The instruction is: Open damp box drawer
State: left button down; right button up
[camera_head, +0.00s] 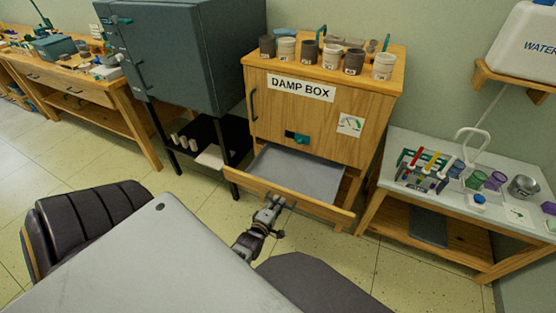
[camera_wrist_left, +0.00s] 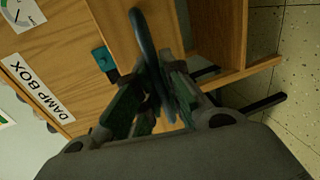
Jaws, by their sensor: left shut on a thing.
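The damp box (camera_head: 318,110) is a wooden cabinet with a "DAMP BOX" label, in the middle of the head view. Its drawer (camera_head: 301,173) is pulled out at the bottom, showing a grey, empty floor inside. My left gripper (camera_head: 274,203) is at the drawer's front panel. In the left wrist view my left gripper (camera_wrist_left: 158,98) is shut on the dark drawer handle (camera_wrist_left: 152,50), which runs between its fingers. The gripper hides the handle in the head view. My right gripper is not in view.
Several cups (camera_head: 307,52) stand on top of the damp box. A dark grey cabinet (camera_head: 185,55) stands close on its left. Pale floor (camera_head: 345,255) is open before the drawer.

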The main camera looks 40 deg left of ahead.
pick_arm(q)
jog(key=c, duration=1.5)
grip_release()
jog(key=shift+s, duration=0.1)
jog(key=shift+v, duration=5.9)
